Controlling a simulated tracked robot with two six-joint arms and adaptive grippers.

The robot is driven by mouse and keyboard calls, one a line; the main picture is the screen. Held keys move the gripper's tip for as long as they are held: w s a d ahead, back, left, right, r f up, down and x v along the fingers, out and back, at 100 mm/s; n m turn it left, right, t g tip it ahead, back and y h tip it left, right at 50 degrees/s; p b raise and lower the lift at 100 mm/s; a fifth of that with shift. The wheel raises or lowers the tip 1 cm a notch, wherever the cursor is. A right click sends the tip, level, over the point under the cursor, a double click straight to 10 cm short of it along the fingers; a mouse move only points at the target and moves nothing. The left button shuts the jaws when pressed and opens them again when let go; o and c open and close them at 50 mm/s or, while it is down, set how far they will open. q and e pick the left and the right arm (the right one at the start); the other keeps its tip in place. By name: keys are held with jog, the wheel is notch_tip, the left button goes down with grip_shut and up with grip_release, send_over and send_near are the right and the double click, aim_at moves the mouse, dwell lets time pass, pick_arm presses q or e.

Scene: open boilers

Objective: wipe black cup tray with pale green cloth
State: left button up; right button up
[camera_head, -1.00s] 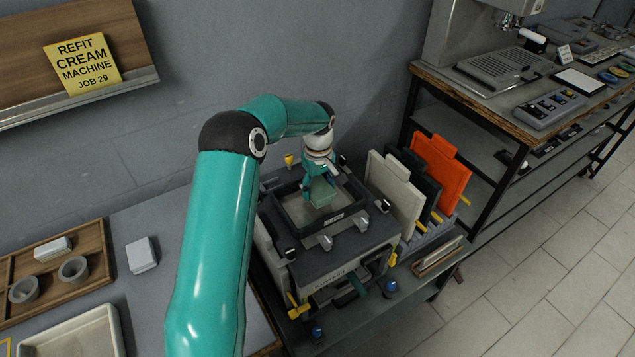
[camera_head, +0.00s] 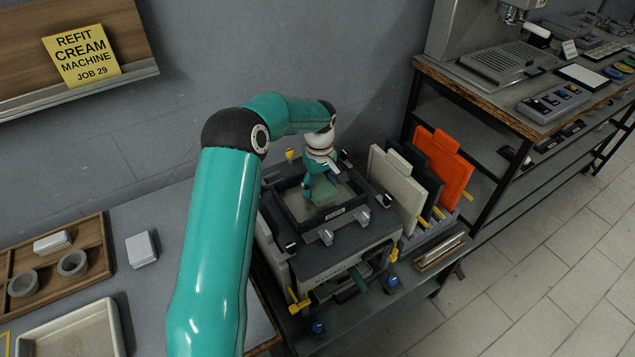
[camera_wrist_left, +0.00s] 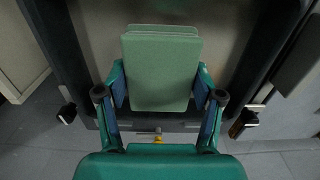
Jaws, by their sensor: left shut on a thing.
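The black cup tray (camera_head: 290,206) is a dark rectangular frame with a paler floor, set on top of a dark boxy machine. My left gripper (camera_head: 320,181) reaches down over the tray and is shut on the pale green cloth (camera_head: 324,195), a folded pad. In the left wrist view, the cloth (camera_wrist_left: 160,70) sits between the two fingers, with the tray's pale floor around it and its dark side wall (camera_wrist_left: 262,50) at the right. I cannot tell whether the cloth touches the floor. My right gripper is not in view.
Upright white, black and orange panels (camera_head: 444,165) stand close to the right of the machine. Yellow and blue knobs stick out at its front. A wooden tray (camera_head: 95,260) with cups and a shallow pale bin (camera_head: 115,325) lie left. A shelf unit (camera_head: 480,110) stands right.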

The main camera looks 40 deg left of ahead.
aim_at(325, 192)
pick_arm(q)
jog(key=shift+f+b, duration=0.65)
jog(key=shift+f, duration=0.25)
jog(key=shift+d, duration=0.15)
jog(key=shift+s+d+b, duration=0.15)
jog(key=shift+d+b, duration=0.25)
jog(key=shift+d, duration=0.15)
jog(key=shift+s+d+r+b, duration=0.15)
jog(key=shift+d+b, duration=0.15)
jog(key=shift+d, duration=0.25)
jog(key=shift+s+d+f+b, duration=0.15)
jog(key=shift+d+b, duration=0.1)
jog(key=shift+d, duration=0.25)
jog(key=shift+a, duration=0.3)
jog(key=shift+w+a+f+p, duration=0.1)
jog(key=shift+w+a+p, duration=0.1)
jog(key=shift+a, duration=0.5)
jog(key=shift+w+a+f+p, duration=0.1)
jog(key=shift+w+a+p, duration=0.1)
jog(key=shift+a, duration=0.5)
